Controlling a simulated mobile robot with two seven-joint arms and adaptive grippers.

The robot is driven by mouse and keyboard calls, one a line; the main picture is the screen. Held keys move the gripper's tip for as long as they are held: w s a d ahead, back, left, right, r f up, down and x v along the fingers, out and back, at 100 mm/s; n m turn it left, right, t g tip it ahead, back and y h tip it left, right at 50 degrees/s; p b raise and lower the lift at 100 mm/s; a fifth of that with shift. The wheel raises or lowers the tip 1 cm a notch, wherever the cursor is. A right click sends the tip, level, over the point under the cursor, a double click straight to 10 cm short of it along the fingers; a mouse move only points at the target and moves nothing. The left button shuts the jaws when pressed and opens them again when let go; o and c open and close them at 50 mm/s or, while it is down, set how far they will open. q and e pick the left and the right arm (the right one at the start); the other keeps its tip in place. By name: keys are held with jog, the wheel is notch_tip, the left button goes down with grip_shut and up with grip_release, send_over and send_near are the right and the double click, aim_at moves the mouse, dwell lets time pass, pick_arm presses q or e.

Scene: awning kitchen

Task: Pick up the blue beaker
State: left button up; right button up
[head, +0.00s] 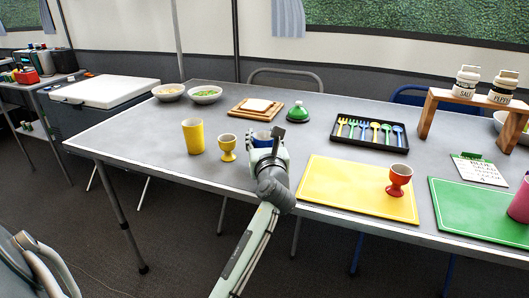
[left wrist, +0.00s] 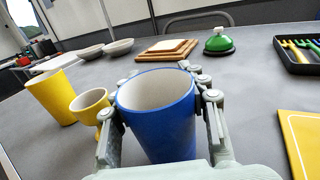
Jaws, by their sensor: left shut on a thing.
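The blue beaker (left wrist: 160,118) is upright between the fingers of my left gripper in the left wrist view, with its pale inside showing. My left gripper (left wrist: 160,95) is shut on it, one finger on each side. In the head view the blue beaker (head: 263,142) is mostly hidden behind my left gripper (head: 268,150), at the table's near side. I cannot tell whether its base touches the table. My right gripper is not in view.
A yellow egg cup (head: 227,146) and a yellow beaker (head: 193,136) stand close on the left. Wooden boards (head: 256,109) and a green bell-like object (head: 298,113) lie behind. A yellow mat (head: 345,190) with a red egg cup (head: 399,180) is to the right.

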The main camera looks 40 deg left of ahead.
pick_arm(q)
jog(key=shift+c, duration=1.1)
jog(key=shift+c, duration=0.3)
jog(key=shift+r, duration=0.6)
jog(key=s+a+r+p, duration=0.4)
jog(key=s+r, duration=0.6)
jog(key=shift+s, duration=0.4)
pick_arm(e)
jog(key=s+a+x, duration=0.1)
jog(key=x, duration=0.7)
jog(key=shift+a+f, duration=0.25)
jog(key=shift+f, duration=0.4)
